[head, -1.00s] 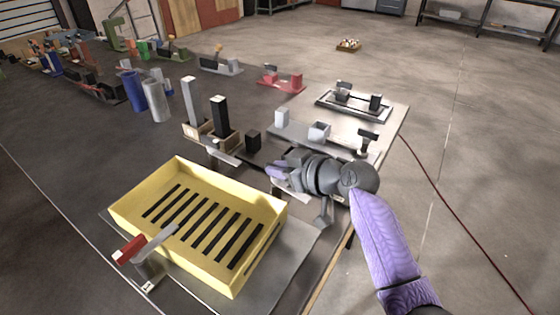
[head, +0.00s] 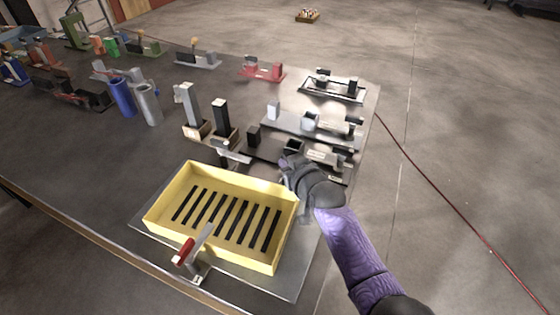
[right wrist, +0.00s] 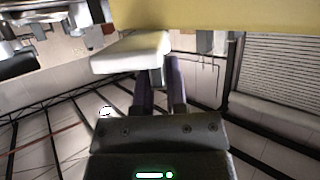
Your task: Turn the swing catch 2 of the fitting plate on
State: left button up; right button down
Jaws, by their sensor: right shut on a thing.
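A grey fitting plate (head: 285,287) lies at the table's near right and bears a yellow slotted tray (head: 208,256). A swing catch with a red end (head: 186,250) stands at the tray's near side; its grey arm reaches over the rim. Another grey catch (head: 232,152) stands behind the tray. My right gripper (head: 290,168) is at the tray's right back corner, its fingertips mostly hidden in the head view. In the right wrist view it is shut on a pale bar (right wrist: 130,54), apparently a catch's arm, close to the yellow tray wall (right wrist: 220,14). My left gripper is out of view.
Behind the plate stand pale and black posts (head: 221,115), blue and grey cylinders (head: 122,98), and a grey fixture (head: 300,122). A red fixture (head: 262,70) is farther back. Open floor lies right of the table, with a red cable (head: 440,187).

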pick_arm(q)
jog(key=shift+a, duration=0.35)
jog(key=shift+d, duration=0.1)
pick_arm(e)
jog(key=shift+f, duration=0.1)
jog(key=c, duration=0.7)
grip_release()
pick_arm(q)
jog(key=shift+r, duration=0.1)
pick_arm(e)
jog(key=shift+o, duration=0.2)
